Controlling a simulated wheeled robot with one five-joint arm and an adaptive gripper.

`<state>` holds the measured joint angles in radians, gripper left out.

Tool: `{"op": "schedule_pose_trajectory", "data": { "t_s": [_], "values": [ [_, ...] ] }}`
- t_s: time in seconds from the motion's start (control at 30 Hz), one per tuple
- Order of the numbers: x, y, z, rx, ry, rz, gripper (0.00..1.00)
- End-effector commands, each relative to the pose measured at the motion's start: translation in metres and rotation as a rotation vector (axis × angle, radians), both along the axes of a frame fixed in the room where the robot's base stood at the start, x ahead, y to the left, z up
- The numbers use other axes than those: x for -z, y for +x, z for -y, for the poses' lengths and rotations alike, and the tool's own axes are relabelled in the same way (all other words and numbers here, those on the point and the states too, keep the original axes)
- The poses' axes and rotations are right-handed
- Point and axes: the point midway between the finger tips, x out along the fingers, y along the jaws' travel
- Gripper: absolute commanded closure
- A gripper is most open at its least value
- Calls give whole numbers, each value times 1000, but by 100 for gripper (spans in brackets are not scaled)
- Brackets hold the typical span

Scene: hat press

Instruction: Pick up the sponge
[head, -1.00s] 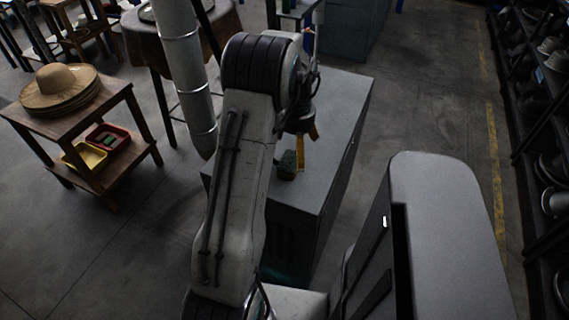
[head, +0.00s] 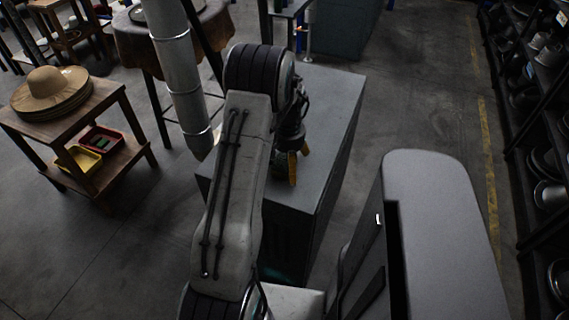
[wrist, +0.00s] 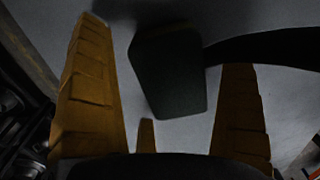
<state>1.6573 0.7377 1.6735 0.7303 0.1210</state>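The sponge (wrist: 168,75) is a dark, greenish-black block with a thin yellowish edge at its top in the wrist view. It lies on the grey top of a cabinet (head: 335,105). My gripper (wrist: 165,42) has orange fingers standing apart on either side of the sponge, with bare grey surface showing between sponge and fingers. A third orange fingertip shows low in the middle. In the head view my gripper (head: 293,165) points down over the near part of the cabinet top. There the sponge is hidden behind my arm and gripper.
A dark curved band (wrist: 265,50) runs right from the sponge; I cannot tell whether it is a shadow. At left, a wooden table (head: 110,95) holds straw hats (head: 52,88), with red and yellow trays (head: 80,158) below. Shelves of dark hat forms (head: 545,120) line the right.

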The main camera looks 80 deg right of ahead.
Motion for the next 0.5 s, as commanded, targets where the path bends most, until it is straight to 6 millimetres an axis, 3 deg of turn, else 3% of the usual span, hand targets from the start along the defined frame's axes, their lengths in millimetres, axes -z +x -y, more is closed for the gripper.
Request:
{"op": "schedule_pose_trajectory", "data": {
  "t_s": [0.33, 0.5],
  "values": [
    [0, 0, 0, 0, 0, 0, 32],
    [0, 0, 0, 0, 0, 0, 35]
  ]
}}
